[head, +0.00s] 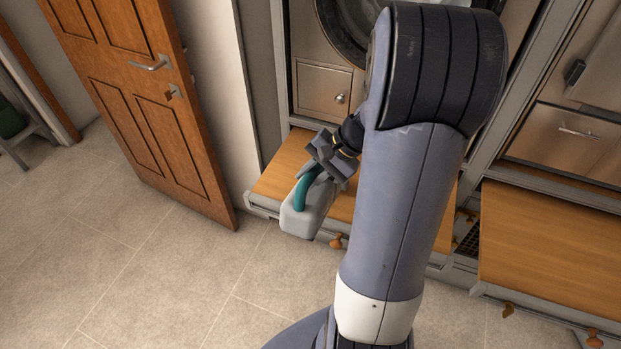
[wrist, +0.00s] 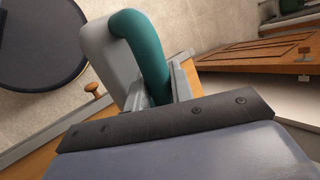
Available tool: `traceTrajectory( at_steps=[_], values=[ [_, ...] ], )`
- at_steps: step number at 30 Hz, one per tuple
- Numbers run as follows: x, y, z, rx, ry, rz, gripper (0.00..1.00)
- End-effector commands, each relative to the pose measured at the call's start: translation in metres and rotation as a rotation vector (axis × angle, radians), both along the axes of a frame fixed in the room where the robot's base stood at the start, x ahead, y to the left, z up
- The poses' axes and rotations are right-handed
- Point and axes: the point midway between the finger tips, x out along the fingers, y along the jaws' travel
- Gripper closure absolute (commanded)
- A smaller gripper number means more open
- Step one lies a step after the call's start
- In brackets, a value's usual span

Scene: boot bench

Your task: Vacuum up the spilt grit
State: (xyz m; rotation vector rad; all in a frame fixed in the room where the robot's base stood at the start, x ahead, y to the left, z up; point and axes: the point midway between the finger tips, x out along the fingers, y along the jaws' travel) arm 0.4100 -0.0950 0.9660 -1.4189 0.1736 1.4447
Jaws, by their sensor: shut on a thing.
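A light grey hand vacuum (head: 308,211) with a teal handle (head: 301,192) hangs in my gripper (head: 322,172), near the front left edge of the wooden bench top (head: 284,171). My gripper is shut on the teal handle. In the wrist view the vacuum's grey body (wrist: 110,48) and teal handle (wrist: 148,50) show between the fingers (wrist: 160,85). The vacuum's nozzle cannot be made out. I see no grit in either view. My arm hides part of the bench top.
An open wooden door (head: 135,95) stands on the left. A second wooden top (head: 545,255) is at the right, with a dark grate (head: 468,240) between the two. Wooden knobs (head: 336,242) stick out along the front. The tiled floor (head: 150,265) at lower left is clear.

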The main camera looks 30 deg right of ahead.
Motion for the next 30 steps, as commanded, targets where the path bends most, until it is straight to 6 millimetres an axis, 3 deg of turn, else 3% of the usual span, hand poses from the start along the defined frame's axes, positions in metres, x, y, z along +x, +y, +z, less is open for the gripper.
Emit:
traceTrajectory(
  at_steps=[30],
  values=[
    [0.042, -0.049, 0.001, -0.001, -0.002, -0.001, 1.00]
  ],
)
